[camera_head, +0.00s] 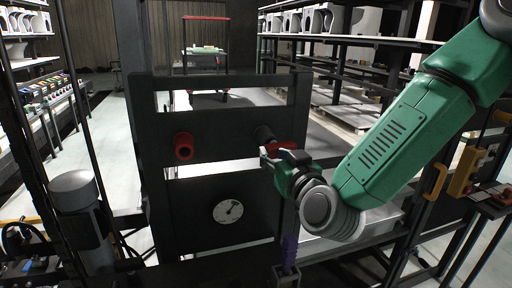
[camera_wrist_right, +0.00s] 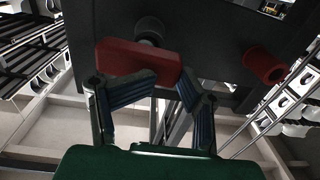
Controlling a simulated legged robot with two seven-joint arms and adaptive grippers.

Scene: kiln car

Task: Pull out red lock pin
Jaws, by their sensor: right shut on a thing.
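The red lock pin's handle (camera_wrist_right: 138,62) is a red bar in front of a dark round collar (camera_wrist_right: 150,28) in the right wrist view. In the head view a little of the red handle (camera_head: 287,146) shows at the right of the dark panel (camera_head: 215,178), below the collar (camera_head: 264,135). My right gripper (camera_head: 277,158) is at the handle, and its fingers (camera_wrist_right: 168,84) are shut on it in the wrist view. How far the pin sits in its hole is hidden. My left gripper is not in view.
A second red knob (camera_head: 183,146) sticks out of the panel to the left. A white dial gauge (camera_head: 228,211) sits below. Shelves with white ware (camera_head: 310,20) stand behind at right. A yellow handle (camera_head: 462,172) is at far right. The aisle floor behind is mostly clear.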

